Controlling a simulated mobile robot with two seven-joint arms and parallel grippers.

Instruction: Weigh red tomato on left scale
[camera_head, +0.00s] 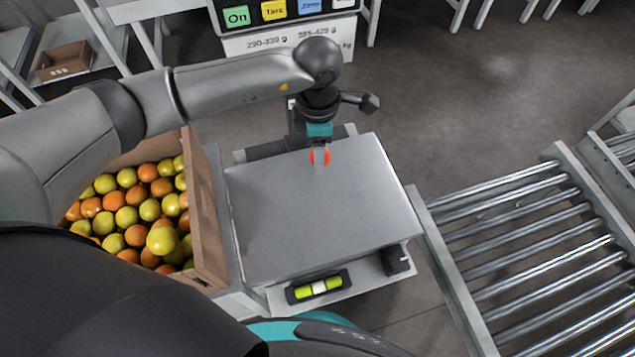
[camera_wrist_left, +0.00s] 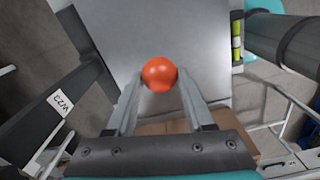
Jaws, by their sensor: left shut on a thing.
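My left gripper (camera_head: 319,160) is shut on a red tomato (camera_head: 313,157) over the far part of the scale's metal plate (camera_head: 320,215). In the left wrist view the red tomato (camera_wrist_left: 159,73) sits between the fingertips of my left gripper (camera_wrist_left: 159,80), with the plate (camera_wrist_left: 185,35) behind it. I cannot tell whether the tomato touches the plate. The plate bears nothing else. The scale's display panel (camera_head: 285,12) stands at the top, its readout out of frame. My right gripper is not in view.
A cardboard box (camera_head: 205,215) of orange and yellow-green tomatoes stands left of the scale. A roller conveyor (camera_head: 445,270) is on the right. A spirit level (camera_head: 318,287) is at the scale's front edge. A smaller box (camera_head: 62,60) is at the upper left.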

